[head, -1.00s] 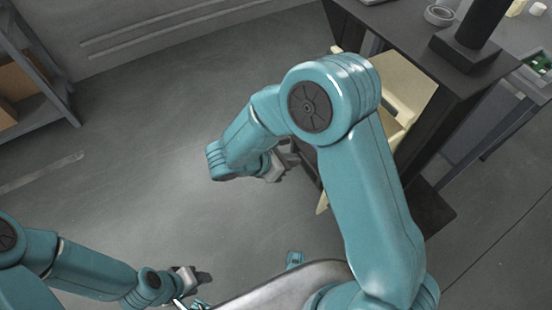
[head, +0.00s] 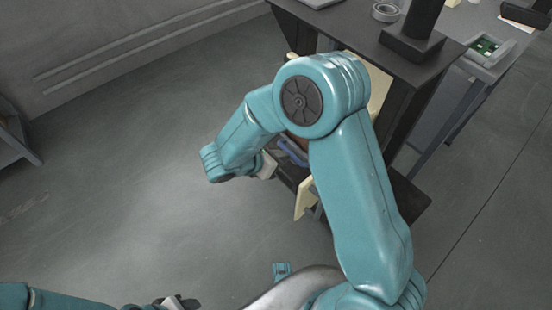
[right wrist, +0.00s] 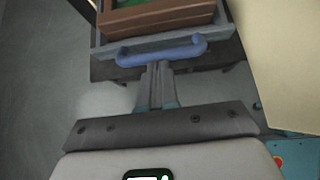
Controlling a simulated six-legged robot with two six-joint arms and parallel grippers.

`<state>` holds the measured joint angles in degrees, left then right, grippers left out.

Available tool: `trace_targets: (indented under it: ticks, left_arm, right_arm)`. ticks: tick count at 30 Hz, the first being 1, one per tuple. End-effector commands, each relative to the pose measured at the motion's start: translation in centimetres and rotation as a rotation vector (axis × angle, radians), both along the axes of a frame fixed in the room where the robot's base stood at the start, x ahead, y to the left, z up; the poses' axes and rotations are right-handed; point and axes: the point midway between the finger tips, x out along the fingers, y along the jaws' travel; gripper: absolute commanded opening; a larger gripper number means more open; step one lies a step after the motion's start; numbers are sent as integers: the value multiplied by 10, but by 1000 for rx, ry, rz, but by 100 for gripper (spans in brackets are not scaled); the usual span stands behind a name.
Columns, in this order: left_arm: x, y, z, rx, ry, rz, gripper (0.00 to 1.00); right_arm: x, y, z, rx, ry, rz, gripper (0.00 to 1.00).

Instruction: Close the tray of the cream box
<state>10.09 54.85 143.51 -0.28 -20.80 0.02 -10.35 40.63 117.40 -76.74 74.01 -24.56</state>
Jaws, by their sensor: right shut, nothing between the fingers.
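The cream box shows as a pale panel (head: 377,88) under the dark table, mostly behind my right arm, and as a large cream surface (right wrist: 287,60) in the right wrist view. Its grey tray (right wrist: 222,45) sticks out, open, with a blue bar handle (right wrist: 155,54) on its front. The handle also shows in the head view (head: 291,151). My right gripper (right wrist: 158,68) is shut and empty, with its fingertips right at the handle; whether they touch is unclear. My left gripper (head: 178,302) is low at the picture's bottom edge, its jaws unclear.
A brown box (right wrist: 158,18) with something green inside sits in the tray. A lower cream panel (head: 304,198) stands out beside the dark table (head: 352,38). A tape roll (head: 385,12) lies on top.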

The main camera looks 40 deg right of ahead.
Motion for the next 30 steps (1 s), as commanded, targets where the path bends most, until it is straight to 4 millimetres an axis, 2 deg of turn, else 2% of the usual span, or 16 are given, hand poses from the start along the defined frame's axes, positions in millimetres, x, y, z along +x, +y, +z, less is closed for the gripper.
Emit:
trace_targets:
  ticks: [12,18,24,30]
  left_arm:
    - [0,0,-6,0,0,0,46]
    - [0,0,-8,0,0,0,46]
    - [0,0,-9,0,0,0,46]
    - [0,0,-9,0,0,0,46]
  right_arm:
    - [6,-89,-1,0,-1,-7,0]
    - [9,-127,-1,-1,0,-5,0]
    - [11,-151,0,-1,1,-2,0]
    - [13,-160,0,-1,0,0,0]
